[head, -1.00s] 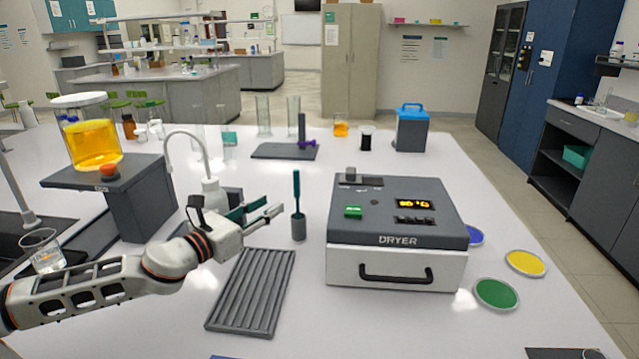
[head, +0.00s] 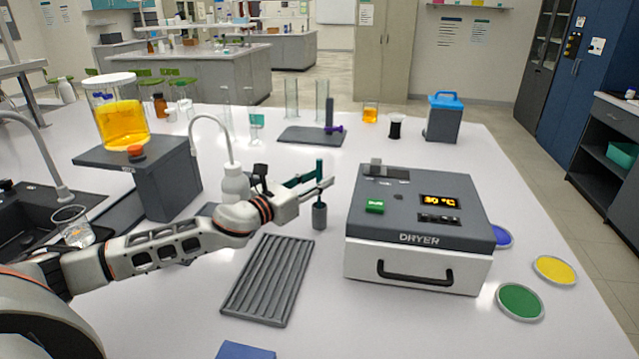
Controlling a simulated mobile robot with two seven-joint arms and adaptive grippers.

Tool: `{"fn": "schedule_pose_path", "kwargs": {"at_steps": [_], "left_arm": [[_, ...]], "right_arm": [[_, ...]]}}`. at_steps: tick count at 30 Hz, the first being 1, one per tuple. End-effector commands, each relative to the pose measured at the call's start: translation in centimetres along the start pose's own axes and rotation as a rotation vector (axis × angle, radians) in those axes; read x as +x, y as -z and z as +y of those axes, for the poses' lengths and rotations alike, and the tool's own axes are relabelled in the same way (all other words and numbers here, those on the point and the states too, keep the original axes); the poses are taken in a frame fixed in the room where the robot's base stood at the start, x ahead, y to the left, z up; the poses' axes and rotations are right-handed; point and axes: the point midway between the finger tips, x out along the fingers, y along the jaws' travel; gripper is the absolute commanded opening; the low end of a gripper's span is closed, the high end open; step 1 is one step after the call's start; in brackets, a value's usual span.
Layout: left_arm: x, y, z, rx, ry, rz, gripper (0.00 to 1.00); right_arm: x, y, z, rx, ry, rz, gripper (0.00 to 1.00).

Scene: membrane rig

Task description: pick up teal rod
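The teal rod (head: 319,167) stands upright in a small dark grey cylindrical holder (head: 319,216) on the white bench, left of the dryer. My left gripper (head: 326,180) reaches in from the left at the height of the rod, above the holder. Its two fingers are apart, with the rod showing at their tips. The near finger hides part of the rod. I cannot tell whether either finger touches it. My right gripper is not in view.
The dryer (head: 420,262) stands close right of the holder. A grey ribbed tray (head: 268,280) lies in front. A white wash bottle (head: 235,183) stands behind my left wrist. A grey stand (head: 150,185) carries a jar of yellow liquid (head: 122,125). Green (head: 520,300) and yellow dishes (head: 555,270) lie right.

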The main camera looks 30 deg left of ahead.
Motion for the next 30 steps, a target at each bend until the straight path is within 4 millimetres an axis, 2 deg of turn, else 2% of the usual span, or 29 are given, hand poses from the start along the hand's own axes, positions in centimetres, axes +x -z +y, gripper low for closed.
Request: {"fn": "schedule_pose_path", "kwargs": {"at_steps": [3, 9, 10, 13, 14, 25, 30], "left_arm": [[0.8, 0.0, -0.1, 0.0, 0.001, 0.0, 0.3], [0.8, 0.1, 0.0, 0.001, 0.001, 0.001, 0.3], [0.8, 0.1, 0.0, 0.001, 0.001, 0.001, 0.28], [0.8, 0.1, 0.0, 0.001, 0.001, 0.001, 0.02], [0.8, 0.1, 0.0, 0.001, 0.001, 0.001, 0.0], [0.8, -0.1, 0.0, 0.001, 0.001, 0.0, 0.0], [0.8, -1.2, 0.0, 0.002, 0.001, -0.003, 0.0]], "right_arm": [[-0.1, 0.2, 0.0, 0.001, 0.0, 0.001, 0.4], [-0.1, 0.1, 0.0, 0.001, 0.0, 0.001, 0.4], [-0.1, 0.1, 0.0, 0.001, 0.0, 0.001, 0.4], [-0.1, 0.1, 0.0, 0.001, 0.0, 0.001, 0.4], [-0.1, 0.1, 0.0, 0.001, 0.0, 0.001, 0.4], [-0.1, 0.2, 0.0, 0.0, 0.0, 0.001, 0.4], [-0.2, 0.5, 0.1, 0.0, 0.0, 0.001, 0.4]]}}
